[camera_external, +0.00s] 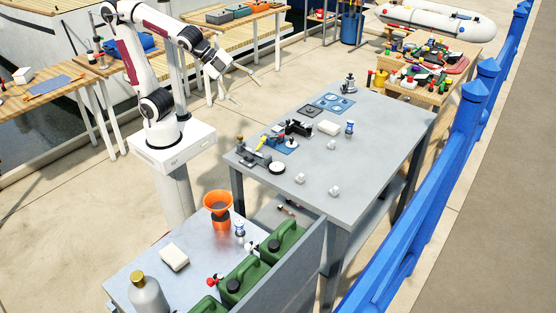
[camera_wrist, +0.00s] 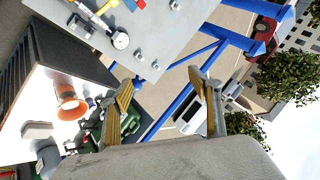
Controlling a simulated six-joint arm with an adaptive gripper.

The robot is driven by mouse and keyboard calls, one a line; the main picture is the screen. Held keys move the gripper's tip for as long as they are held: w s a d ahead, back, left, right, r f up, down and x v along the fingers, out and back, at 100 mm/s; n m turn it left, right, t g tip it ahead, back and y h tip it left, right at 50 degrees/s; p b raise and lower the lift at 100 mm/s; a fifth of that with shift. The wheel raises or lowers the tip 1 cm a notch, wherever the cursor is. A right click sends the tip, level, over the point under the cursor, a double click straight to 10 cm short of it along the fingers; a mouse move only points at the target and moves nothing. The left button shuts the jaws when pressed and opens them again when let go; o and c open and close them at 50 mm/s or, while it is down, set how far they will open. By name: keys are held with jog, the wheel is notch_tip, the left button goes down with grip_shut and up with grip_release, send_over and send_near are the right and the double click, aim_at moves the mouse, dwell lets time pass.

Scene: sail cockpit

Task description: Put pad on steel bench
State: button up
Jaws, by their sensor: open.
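A cream-white pad (camera_external: 173,257) lies flat on the lower metal-topped table in the foreground, left of the green cans; a pale block there also shows in the wrist view (camera_wrist: 37,130). Another whitish block (camera_external: 329,128) lies on the steel bench (camera_external: 375,130), the large grey table in the middle. I cannot tell for sure which one is the task's pad. My gripper (camera_external: 247,88) is open and empty, raised in the air behind the bench, away from both blocks. Its two fingers (camera_wrist: 161,80) stand apart in the wrist view.
The foreground table holds an orange funnel (camera_external: 218,206), a metal bottle (camera_external: 147,295) and green cans (camera_external: 280,240). The bench carries a vice, blue mat, round gauge (camera_external: 276,168) and small white fittings. Its right front area is clear. A blue railing (camera_external: 425,195) runs along the right.

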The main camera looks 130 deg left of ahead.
jog(key=w+a+r+m+t+y, duration=0.1)
jog(key=w+a+m+t+y, duration=0.1)
jog(key=w+a+m, duration=0.75)
jog(key=m+t+h, duration=0.3)
jog(key=m+h, duration=0.1)
jog(key=m, duration=1.3)
send_over(328, 125)
jog(key=s, duration=0.2)
jog(key=f, duration=2.2)
jog(key=shift+s+d, duration=0.15)
jog(key=shift+s, duration=0.05)
jog(key=s+f+m, duration=0.1)
jog(key=s+f+m+h, duration=0.1)
jog(key=f, duration=0.1)
jog(key=s+f+m+h, duration=0.1)
jog(key=f, duration=0.1)
jog(key=shift+s+a, duration=0.25)
jog(key=shift+s, duration=0.15)
jog(key=shift+s+f+m+t, duration=0.3)
jog(key=shift+f+m, duration=0.05)
jog(key=shift+w, duration=0.1)
jog(key=shift+x, duration=1.25)
